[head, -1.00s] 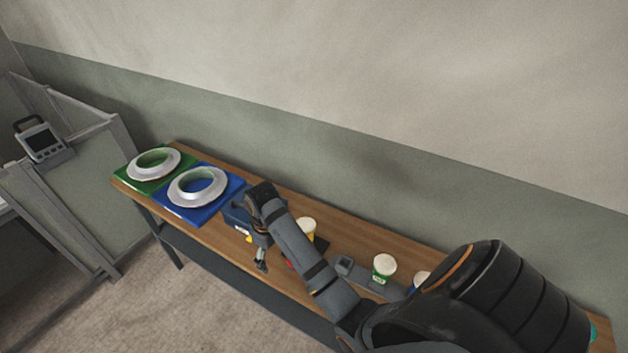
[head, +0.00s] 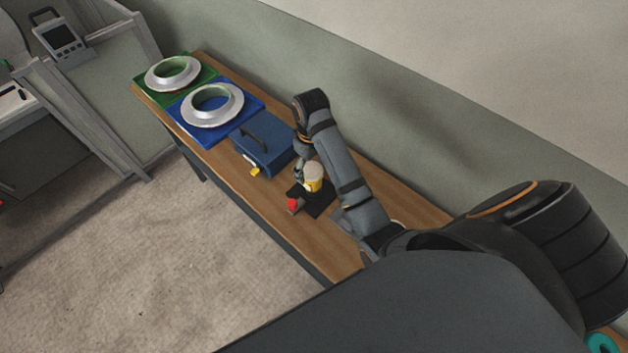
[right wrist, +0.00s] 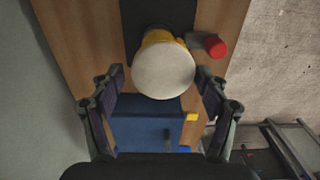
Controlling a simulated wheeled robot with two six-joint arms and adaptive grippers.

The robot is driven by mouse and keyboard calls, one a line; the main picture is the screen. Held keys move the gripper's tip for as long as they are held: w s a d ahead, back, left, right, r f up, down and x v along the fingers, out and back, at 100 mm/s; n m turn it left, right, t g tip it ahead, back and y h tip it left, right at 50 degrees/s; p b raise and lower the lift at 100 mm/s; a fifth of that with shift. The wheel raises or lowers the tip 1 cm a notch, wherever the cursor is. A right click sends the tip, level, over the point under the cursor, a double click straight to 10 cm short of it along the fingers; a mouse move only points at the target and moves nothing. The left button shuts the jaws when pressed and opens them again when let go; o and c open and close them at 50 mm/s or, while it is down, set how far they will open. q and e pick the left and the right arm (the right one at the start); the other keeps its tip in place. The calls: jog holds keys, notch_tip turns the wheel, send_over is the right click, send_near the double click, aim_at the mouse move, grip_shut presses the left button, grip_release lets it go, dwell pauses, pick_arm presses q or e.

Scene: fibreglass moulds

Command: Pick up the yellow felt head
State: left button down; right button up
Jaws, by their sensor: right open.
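The yellow felt head (head: 313,178), with a round cream top and yellow body, stands on a black pad (head: 320,205) on the wooden bench. In the right wrist view the cream top of the yellow felt head (right wrist: 163,70) faces the camera, and its yellow side shows above. My right gripper (head: 299,174) is beside it in the head view. In the right wrist view my right gripper (right wrist: 159,78) is open, with one finger on each side of the felt head and a visible gap to each. My left gripper is not in view.
A red piece (head: 293,204) is close beside the felt head. A blue toolbox (head: 264,143) stands to the left. Further left are blue (head: 197,128) and green (head: 146,88) plates bearing pale rings. The wall runs behind the bench (head: 255,205).

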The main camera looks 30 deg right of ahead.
jog(key=shift+w+d+f, duration=0.1)
jog(key=shift+d+f, duration=0.05)
jog(key=shift+f, duration=0.45)
jog(key=shift+r, duration=0.1)
jog(key=shift+f, duration=0.3)
jog(key=f+b, duration=0.3)
jog(key=shift+s+f+b, duration=0.25)
jog(key=shift+f+b, duration=0.1)
jog(key=shift+b, duration=0.05)
jog(key=shift+d+f, duration=0.1)
jog(key=shift+f, duration=0.3)
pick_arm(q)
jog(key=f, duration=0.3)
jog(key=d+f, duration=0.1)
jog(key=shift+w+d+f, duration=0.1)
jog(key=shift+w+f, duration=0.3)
pick_arm(e)
jog(key=shift+w, duration=0.1)
jog(key=shift+r, duration=0.15)
jog(key=c, duration=0.6)
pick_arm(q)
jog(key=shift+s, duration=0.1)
pick_arm(e)
jog(key=c, duration=0.7)
